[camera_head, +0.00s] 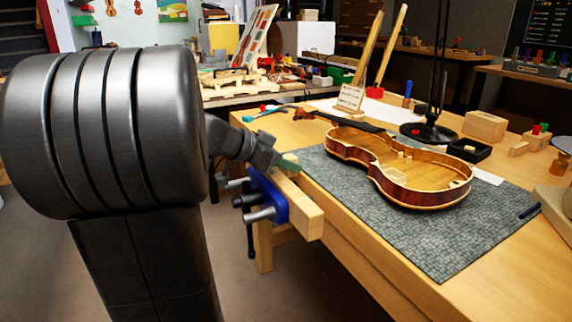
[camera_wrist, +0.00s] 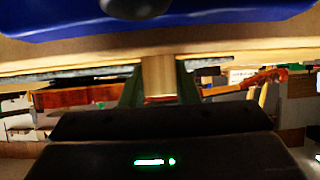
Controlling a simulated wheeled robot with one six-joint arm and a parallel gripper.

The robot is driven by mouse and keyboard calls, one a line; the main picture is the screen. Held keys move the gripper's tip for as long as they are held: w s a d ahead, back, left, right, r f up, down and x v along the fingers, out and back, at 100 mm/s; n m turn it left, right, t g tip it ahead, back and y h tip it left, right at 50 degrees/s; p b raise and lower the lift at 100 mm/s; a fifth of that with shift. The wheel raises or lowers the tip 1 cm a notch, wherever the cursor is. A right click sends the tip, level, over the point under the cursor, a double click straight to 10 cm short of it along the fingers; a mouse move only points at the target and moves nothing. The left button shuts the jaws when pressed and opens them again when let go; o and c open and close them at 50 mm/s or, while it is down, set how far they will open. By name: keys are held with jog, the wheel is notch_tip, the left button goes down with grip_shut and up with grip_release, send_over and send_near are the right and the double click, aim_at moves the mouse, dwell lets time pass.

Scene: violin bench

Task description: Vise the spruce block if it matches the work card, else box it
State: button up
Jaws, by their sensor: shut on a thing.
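My gripper (camera_head: 290,165) is at the bench's left edge, over the blue vise (camera_head: 268,198) with its pale wooden jaw (camera_head: 303,212). In the wrist view its two green fingers are shut on a pale spruce block (camera_wrist: 160,78). The block's upper end in that picture meets the wooden vise parts; I cannot tell whether it is clamped or only between the jaws. The blue vise body also shows at the top (camera_wrist: 210,14). In the head view the block is hidden by my gripper. A small card (camera_head: 350,97) stands at the back of the bench; its writing is unreadable.
An open violin body (camera_head: 420,205) lies on the grey mat (camera_head: 450,255), right of the vise. A black tray (camera_head: 470,150), a wooden block (camera_head: 485,125) and a black lamp base (camera_head: 428,133) stand behind it. The bench's front right is mostly clear.

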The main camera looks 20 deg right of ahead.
jog(key=shift+r, duration=0.7)
jog(key=shift+b, duration=1)
dwell(1.6)
jog(key=shift+f+b, duration=0.7)
jog(key=shift+f, duration=0.65)
jog(key=o, duration=1.1)
jog(key=w+p+v, duration=0.1)
jog(key=p+v, duration=0.3)
jog(key=v, duration=0.9)
jog(key=shift+s+a+r, duration=0.15)
jog(key=shift+s+a, duration=0.25)
jog(key=shift+s, duration=0.1)
